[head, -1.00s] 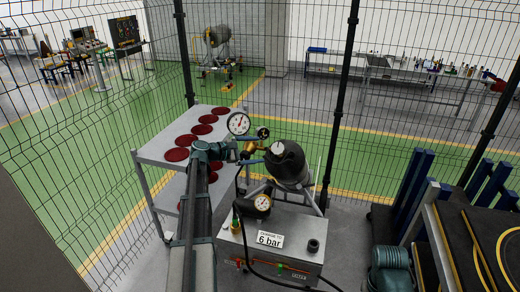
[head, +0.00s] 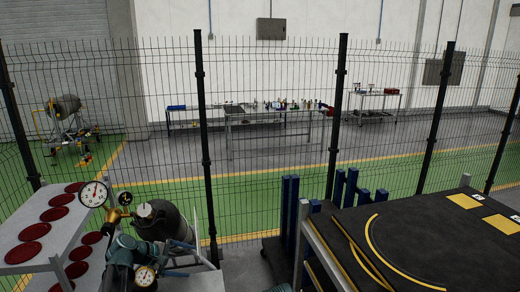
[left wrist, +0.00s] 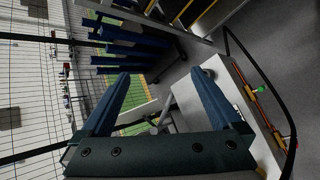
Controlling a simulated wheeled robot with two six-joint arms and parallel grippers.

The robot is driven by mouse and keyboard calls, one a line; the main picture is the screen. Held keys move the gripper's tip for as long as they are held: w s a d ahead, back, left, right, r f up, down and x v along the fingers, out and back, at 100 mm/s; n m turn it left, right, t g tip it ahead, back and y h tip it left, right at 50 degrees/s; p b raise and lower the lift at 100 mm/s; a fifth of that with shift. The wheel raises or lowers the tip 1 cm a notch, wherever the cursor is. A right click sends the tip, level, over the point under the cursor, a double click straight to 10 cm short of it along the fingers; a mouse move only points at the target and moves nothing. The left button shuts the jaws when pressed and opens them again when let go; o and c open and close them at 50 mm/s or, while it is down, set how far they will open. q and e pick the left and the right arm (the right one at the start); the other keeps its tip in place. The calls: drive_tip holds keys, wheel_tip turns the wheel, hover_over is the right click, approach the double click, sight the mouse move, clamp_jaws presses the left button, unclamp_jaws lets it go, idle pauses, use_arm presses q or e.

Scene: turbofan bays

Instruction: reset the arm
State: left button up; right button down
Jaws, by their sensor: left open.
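My left gripper (head: 185,259) is low in the head view, at the end of my teal arm, in front of a dark cylinder (head: 165,222) with gauges. In the left wrist view its two blue fingers (left wrist: 161,75) stand wide apart with nothing between them. Whether it touches the cylinder cannot be told. My right gripper is not in view.
A grey shelf cart (head: 20,262) with dark red discs stands at the left. A large white-faced gauge (head: 93,193) is beside it. A black-topped bench (head: 420,240) fills the right, with blue posts (head: 290,205) near it. A wire fence (head: 270,150) stands behind.

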use_arm(q)
drive_tip(key=s+d+f+m+g+y+b, duration=0.4)
drive_tip(key=s+d+f+m+g+b, duration=0.45)
drive_tip(key=s+d+f, duration=0.75)
drive_tip(key=s+d+f+m+t+y+b, duration=0.1)
drive_tip(key=s+f+m+y, duration=0.1)
drive_tip(key=s+m, duration=0.2)
drive_tip(key=s+d+f+m+t+y+b, duration=0.1)
drive_tip(key=s+d+f+m+y, duration=0.1)
drive_tip(key=s, duration=0.4)
drive_tip(key=m+y, duration=0.1)
drive_tip(key=m, duration=0.1)
drive_tip(key=shift+d+f+m+b, duration=0.3)
drive_tip(key=shift+m+b, duration=0.05)
drive_tip(key=shift+b, duration=0.05)
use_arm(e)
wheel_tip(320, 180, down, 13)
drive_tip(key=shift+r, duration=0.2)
